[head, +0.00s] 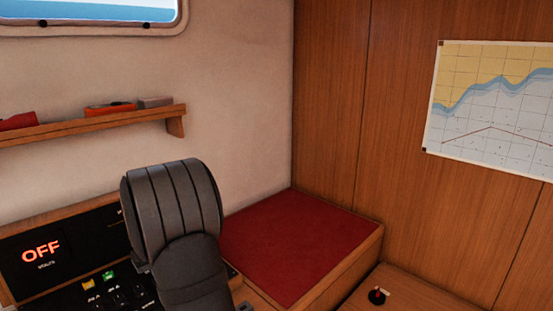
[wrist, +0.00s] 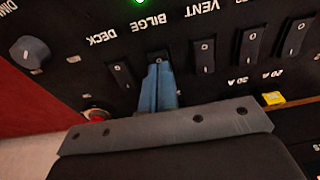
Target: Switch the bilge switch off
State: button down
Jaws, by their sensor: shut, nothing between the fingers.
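The bilge switch (wrist: 158,57) is a dark rocker under the upside-down BILGE label (wrist: 149,22) in the wrist view. Its upper end with a pale mark shows; the rest is hidden behind my fingers. My gripper (wrist: 158,68) is shut and empty, its blue fingertips at the switch. Whether they touch it I cannot tell. A green lamp (wrist: 140,1) glows at the top edge near the label. In the head view the gripper and the bilge switch cannot be made out.
The deck switch (wrist: 122,76) and vent switch (wrist: 204,54) flank it closely. A knob (wrist: 30,52), red button (wrist: 96,114) and yellow piece (wrist: 274,98) are nearby. In the head view, a display (head: 42,252) reads OFF; a red-topped bench (head: 297,245) stands right of the panel.

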jog(key=shift+f, duration=0.45)
jog(key=shift+r, duration=3.55)
jog(key=shift+f, duration=3.55)
jog(key=shift+r, duration=0.1)
